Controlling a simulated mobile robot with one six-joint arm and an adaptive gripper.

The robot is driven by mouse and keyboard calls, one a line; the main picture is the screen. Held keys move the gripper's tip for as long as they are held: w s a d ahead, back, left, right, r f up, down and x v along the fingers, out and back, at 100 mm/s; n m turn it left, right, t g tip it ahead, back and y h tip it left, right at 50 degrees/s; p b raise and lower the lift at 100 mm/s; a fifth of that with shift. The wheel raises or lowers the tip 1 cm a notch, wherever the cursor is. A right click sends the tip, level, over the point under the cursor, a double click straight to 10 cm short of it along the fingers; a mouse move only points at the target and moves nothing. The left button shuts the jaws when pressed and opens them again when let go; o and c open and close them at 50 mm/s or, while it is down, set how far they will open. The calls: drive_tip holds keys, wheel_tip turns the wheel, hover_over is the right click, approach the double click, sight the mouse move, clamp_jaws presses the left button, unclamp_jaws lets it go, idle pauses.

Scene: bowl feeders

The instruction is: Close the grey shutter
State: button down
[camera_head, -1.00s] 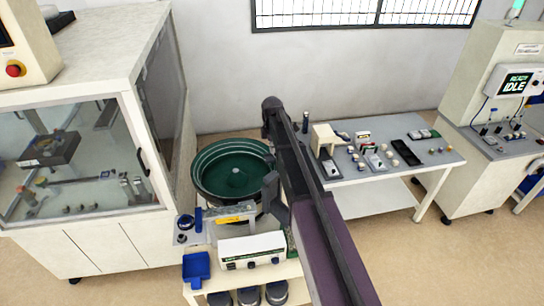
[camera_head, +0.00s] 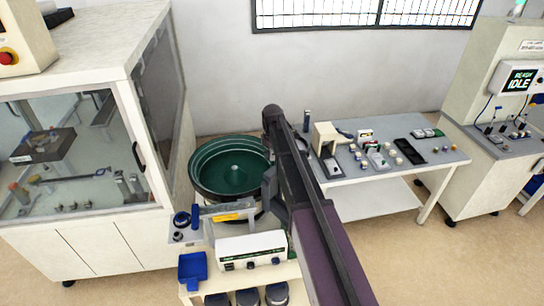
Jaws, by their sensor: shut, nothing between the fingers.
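A grey bar (camera_head: 240,207) with a yellow label lies at the front of the green bowl feeder (camera_head: 230,168), above the white control box (camera_head: 252,250). It may be the grey shutter; I cannot tell whether it stands open or shut. A blue upright piece and a blue round knob (camera_head: 182,219) sit at its left end. My dark arm crosses the middle of the view from the lower right, and its folded wrist part hangs close to the bar's right end. My fingertips are hidden behind the arm, and I see no clear contact with the bar.
A glazed cabinet (camera_head: 95,240) stands close on the left. A blue tray (camera_head: 193,267) and several round containers are at the cart's front. A grey table (camera_head: 437,158) with small parts is on the right. An "IDLE" display (camera_head: 519,81) stands beyond it.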

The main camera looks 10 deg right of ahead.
sight(272, 172)
drive_tip(key=shift+f+b, duration=3.05)
drive_tip(key=shift+f, duration=0.3)
wheel_tip(272, 172, down, 4)
drive_tip(key=b, duration=0.4)
drive_tip(key=shift+f, duration=0.2)
drive_tip(key=shift+s+r+b, duration=0.1)
drive_tip(key=shift+s+b, duration=0.2)
drive_tip(key=shift+b, duration=0.05)
drive_tip(key=shift+s, duration=0.1)
drive_tip(key=shift+r, duration=0.1)
drive_tip(key=shift+w+r+p, duration=0.25)
drive_tip(key=shift+r+p, duration=0.05)
drive_tip(key=shift+p, duration=0.4)
wheel_tip(272, 172, up, 13)
drive_tip(key=p, duration=1.3)
drive_tip(key=shift+r, duration=0.2)
